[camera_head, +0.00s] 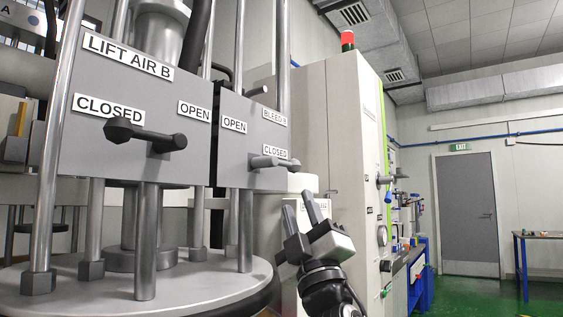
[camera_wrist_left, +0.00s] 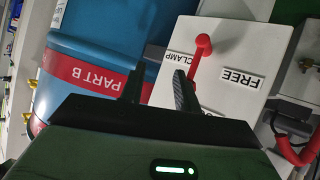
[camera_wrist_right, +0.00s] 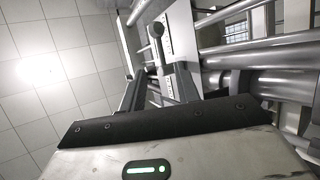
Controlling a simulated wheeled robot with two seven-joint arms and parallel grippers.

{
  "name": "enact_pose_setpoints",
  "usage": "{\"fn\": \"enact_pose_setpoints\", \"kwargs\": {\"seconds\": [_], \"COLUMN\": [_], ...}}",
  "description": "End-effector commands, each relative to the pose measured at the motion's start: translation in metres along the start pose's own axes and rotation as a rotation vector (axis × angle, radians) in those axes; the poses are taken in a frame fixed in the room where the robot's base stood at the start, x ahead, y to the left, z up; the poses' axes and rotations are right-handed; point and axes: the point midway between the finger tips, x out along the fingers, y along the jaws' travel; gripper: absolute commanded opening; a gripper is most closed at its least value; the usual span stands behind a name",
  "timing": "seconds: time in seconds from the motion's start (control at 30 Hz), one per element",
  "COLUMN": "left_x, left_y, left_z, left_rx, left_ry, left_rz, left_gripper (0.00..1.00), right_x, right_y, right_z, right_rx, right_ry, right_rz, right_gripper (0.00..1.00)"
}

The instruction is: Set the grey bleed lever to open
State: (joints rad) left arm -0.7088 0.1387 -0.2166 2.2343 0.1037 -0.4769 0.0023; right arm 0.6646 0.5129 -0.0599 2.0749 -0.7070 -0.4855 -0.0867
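The grey bleed lever (camera_head: 275,162) is on the grey panel marked BLEED B in the head view. Its right end lies just under the CLOSED label (camera_head: 276,151); the OPEN label (camera_head: 234,124) is to its upper left. My right gripper (camera_head: 302,212) is open and empty, below and right of the lever and apart from it. In the right wrist view a ball-ended grey lever (camera_wrist_right: 156,32) shows beyond the open fingers; I cannot tell surely which lever it is. My left gripper (camera_wrist_left: 160,88) is open and empty, seen only in the left wrist view.
A dark lever (camera_head: 145,136) marked LIFT AIR B is on the left panel, close by. Upright rods (camera_head: 245,225) stand below the panels. In the left wrist view a red lever (camera_wrist_left: 197,60) sits by CLAMP and FREE labels, beside a blue PART B container (camera_wrist_left: 85,75).

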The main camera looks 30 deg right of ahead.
Motion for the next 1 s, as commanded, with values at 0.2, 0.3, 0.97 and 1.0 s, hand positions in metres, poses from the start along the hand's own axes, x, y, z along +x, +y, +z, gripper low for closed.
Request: {"fn": "enact_pose_setpoints", "kwargs": {"seconds": [0.2,0.3,0.97,1.0], "left_x": [-0.007,-0.008,-0.007,-0.007], "left_y": [0.002,0.002,-0.002,-0.002], "left_z": [-0.01,-0.011,-0.016,-0.016], "left_rx": [-0.008,-0.011,0.011,0.011], "left_ry": [-0.011,-0.02,-0.03,-0.031], "left_rz": [0.0,-0.002,-0.018,-0.018], "left_gripper": [0.32,0.32,0.32,0.32], "right_x": [0.052,0.074,0.137,0.137], "right_y": [0.004,0.004,0.0,0.0], "right_z": [-0.001,-0.001,0.0,0.0], "right_rx": [-0.001,-0.002,0.0,0.0], "right_ry": [0.0,-0.001,0.001,0.001], "right_rz": [0.003,0.003,0.0,0.0], "right_gripper": [0.32,0.32,0.32,0.32]}}
